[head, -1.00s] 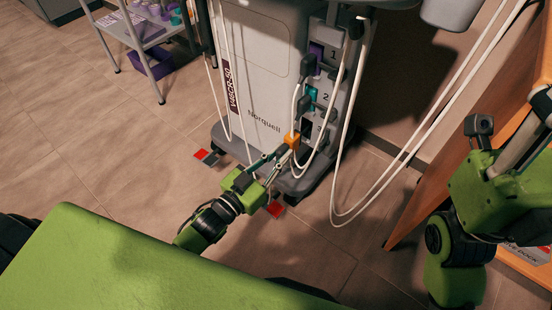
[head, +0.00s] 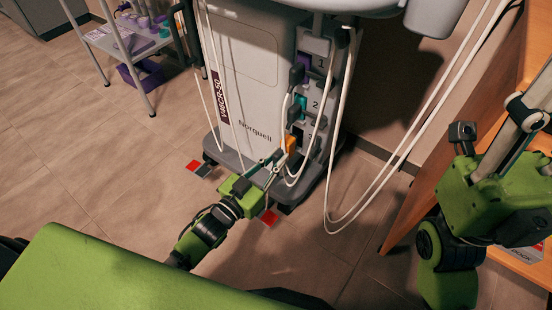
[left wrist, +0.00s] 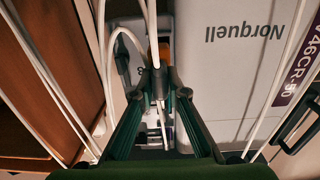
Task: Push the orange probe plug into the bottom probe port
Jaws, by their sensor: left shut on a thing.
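The orange probe plug (head: 290,144) is at the lower port panel of the Norquell machine, in front of or against the dark bottom probe port (head: 299,131) beside number 3. I cannot tell how deep it sits. My left gripper (head: 277,161) is shut on the plug's rear end, reaching in from the lower left. In the left wrist view the fingers (left wrist: 158,78) close together, with the orange plug (left wrist: 164,52) partly hidden just beyond the tips. My right arm is at the right edge of the head view; its fingertips do not show.
The purple plug (head: 304,62) and teal plug (head: 300,101) sit in the ports above. White cables (head: 343,100) hang around the panel. A wooden desk (head: 440,160) stands at right, a cart (head: 125,42) at upper left. Open floor (head: 80,150) lies left.

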